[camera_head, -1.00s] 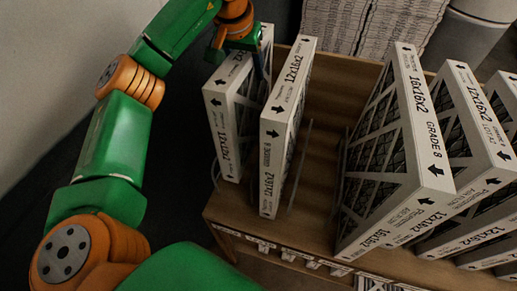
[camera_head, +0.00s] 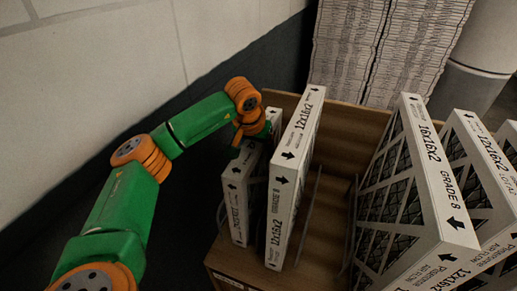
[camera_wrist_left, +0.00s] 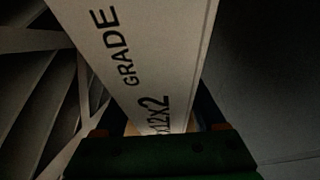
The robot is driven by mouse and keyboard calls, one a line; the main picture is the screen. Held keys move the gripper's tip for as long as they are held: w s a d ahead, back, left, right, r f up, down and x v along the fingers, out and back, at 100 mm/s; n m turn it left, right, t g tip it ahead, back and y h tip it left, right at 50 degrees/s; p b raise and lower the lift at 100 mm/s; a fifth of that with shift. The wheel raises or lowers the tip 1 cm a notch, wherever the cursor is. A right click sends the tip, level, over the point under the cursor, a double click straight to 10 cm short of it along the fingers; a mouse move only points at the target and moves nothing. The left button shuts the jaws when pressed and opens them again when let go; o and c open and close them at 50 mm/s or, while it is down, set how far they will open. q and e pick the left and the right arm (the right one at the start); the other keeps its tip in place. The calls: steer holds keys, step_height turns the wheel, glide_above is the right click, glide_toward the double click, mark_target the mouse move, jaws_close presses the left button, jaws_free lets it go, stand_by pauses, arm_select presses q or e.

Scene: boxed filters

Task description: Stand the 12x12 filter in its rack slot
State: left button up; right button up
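The 12x12 filter (camera_head: 238,205) is a thin white-edged panel. It stands upright at the left end of the rack (camera_head: 319,245), beside the taller 12x16x2 filter (camera_head: 283,195). Its top is lower than that neighbour's top. My left gripper (camera_head: 253,136) is at its upper far part. In the left wrist view the filter's edge (camera_wrist_left: 130,70), with "GRADE" and "x12x2" print, runs between my two fingers (camera_wrist_left: 155,118), which look shut on it. The filter's bottom and how it sits in the slot are partly hidden. My right gripper is out of view.
Wire dividers (camera_head: 310,215) stand in the open rack space right of the 12x16x2 filter. A 16x16x2 filter (camera_head: 428,170) and more filters lean at the right. Pleated stacks (camera_head: 350,45) and a grey cylinder (camera_head: 470,60) are behind. A wall (camera_head: 120,60) is at the left.

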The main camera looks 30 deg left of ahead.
arm_select(q)
steer(key=shift+o, duration=0.5)
steer(key=shift+r, duration=0.1)
steer(key=v, duration=1.2)
